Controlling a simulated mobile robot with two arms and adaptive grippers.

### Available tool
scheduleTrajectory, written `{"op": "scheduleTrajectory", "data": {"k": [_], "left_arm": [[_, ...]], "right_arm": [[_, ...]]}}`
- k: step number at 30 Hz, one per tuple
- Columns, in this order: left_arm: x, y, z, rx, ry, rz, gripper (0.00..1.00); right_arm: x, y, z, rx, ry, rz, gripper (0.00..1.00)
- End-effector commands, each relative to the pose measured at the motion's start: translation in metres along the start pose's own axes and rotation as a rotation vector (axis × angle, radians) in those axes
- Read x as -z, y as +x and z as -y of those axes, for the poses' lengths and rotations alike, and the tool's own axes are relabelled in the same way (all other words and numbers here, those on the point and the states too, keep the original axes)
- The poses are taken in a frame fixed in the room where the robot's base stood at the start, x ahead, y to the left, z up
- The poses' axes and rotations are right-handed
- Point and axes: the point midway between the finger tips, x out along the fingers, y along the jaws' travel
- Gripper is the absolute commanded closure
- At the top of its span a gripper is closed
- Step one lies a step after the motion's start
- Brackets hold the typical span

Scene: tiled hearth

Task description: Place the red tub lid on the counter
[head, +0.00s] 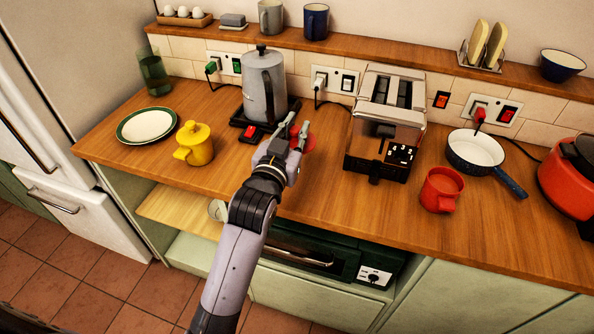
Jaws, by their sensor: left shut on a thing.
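The red tub lid (308,142) is a small red disc between the kettle and the toaster, partly hidden behind my left gripper (295,127). My left gripper is shut on the lid. I cannot tell whether the lid touches the wooden counter (310,195) or is held just above it. My right gripper is out of view.
A grey kettle (264,85) stands close behind and left of the gripper, and a toaster (386,125) stands to the right. A yellow lidded pot (195,145), a plate (147,125), a red mug (441,190) and a pan (476,152) occupy the counter. Its front middle is clear.

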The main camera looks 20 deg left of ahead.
Motion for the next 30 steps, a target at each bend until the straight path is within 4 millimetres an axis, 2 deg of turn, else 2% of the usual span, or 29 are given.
{"op": "scheduleTrajectory", "data": {"k": [1,3,9,14,22,30], "left_arm": [[-0.017,0.0,-0.001,0.0,0.0,0.006,1.0],[-0.036,0.0,-0.003,0.0,-0.001,0.005,1.0],[-0.075,0.0,-0.006,0.0,0.0,0.002,1.0],[-0.087,0.0,-0.007,0.0,0.0,-0.002,1.0],[-0.124,0.0,-0.01,0.0,-0.002,0.0,1.0],[-0.128,0.0,-0.011,0.0,-0.001,-0.002,1.0]], "right_arm": [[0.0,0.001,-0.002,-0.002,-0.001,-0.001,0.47],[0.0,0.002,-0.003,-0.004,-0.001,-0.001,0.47],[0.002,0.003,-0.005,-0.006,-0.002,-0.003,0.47],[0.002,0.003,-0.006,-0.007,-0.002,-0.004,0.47],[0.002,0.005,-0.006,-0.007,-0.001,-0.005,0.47],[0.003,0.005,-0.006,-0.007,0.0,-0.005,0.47]]}}
